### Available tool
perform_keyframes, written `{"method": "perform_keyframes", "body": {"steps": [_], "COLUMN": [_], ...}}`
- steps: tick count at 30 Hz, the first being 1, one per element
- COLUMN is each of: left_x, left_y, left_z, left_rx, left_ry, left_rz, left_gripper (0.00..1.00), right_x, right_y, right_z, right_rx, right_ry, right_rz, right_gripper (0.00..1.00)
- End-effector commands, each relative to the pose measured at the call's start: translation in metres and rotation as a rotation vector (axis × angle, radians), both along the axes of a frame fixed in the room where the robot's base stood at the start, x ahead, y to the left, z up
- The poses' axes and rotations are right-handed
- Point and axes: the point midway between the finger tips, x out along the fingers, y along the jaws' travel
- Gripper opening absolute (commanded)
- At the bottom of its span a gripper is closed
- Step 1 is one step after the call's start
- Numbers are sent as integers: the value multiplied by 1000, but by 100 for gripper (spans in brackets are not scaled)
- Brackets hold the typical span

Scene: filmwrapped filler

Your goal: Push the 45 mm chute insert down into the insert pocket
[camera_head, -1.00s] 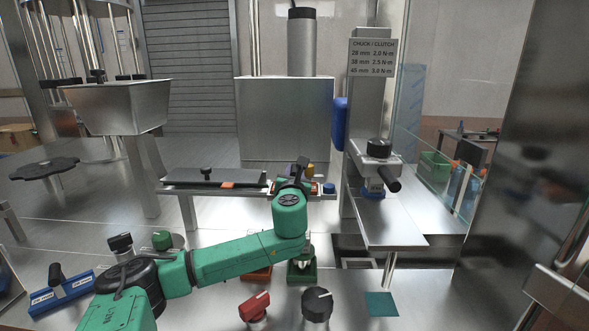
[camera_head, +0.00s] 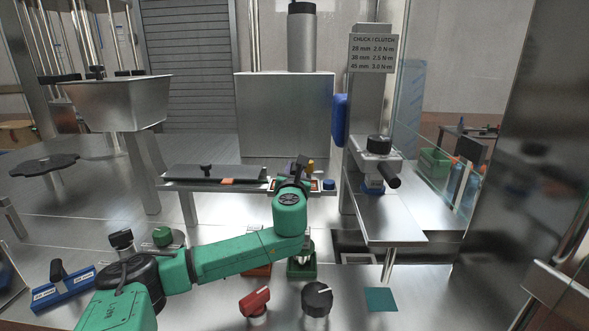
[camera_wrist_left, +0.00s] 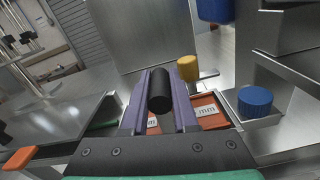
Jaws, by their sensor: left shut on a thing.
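My left gripper (camera_wrist_left: 163,105), with purple fingers, is shut on the upright black handle (camera_wrist_left: 160,90) of an orange-red insert (camera_wrist_left: 205,112). White labels on the insert end in "mm"; the fingers hide the number. In the head view my green arm reaches to the steel shelf, and the insert (camera_head: 313,186) shows on both sides of my gripper (camera_head: 299,172). It sits low at the shelf, between the black plate and a blue knob. The insert pocket is hidden under the insert and gripper, so I cannot tell how deep it sits. My right gripper is not in view.
A yellow knob (camera_wrist_left: 188,68) and a blue knob (camera_wrist_left: 255,100) stand close to the insert. A blue insert with a black handle (camera_head: 62,288) lies at front left. Red (camera_head: 254,301) and black (camera_head: 317,298) knobs stand in front. A steel box (camera_head: 285,115) rises behind.

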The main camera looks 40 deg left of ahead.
Motion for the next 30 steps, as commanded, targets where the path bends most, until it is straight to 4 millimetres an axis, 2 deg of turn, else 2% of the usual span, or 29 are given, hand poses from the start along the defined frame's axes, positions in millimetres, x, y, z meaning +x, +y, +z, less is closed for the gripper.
{"method": "perform_keyframes", "body": {"steps": [3, 4, 6, 7, 16, 20, 23, 30], "left_x": [0, 0, 0, 0, 0, -9, -25, -76], "left_y": [0, 0, 0, 0, -1, -7, -20, -59], "left_z": [-2, -2, -2, -2, -2, -3, -5, -6], "left_rx": [-1, -2, -2, -2, -2, 0, 2, 2], "left_ry": [3, 4, 4, 4, 4, 2, 4, 4], "left_rz": [0, 0, -1, -1, -1, -2, -5, -6], "left_gripper": [0, 31, 57, 62, 62, 62, 62, 62], "right_x": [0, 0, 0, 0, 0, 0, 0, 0], "right_y": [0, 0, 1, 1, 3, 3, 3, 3], "right_z": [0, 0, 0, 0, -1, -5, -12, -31], "right_rx": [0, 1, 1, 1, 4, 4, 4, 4], "right_ry": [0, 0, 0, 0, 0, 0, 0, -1], "right_rz": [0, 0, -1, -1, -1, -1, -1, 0], "right_gripper": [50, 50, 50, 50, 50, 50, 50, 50]}}
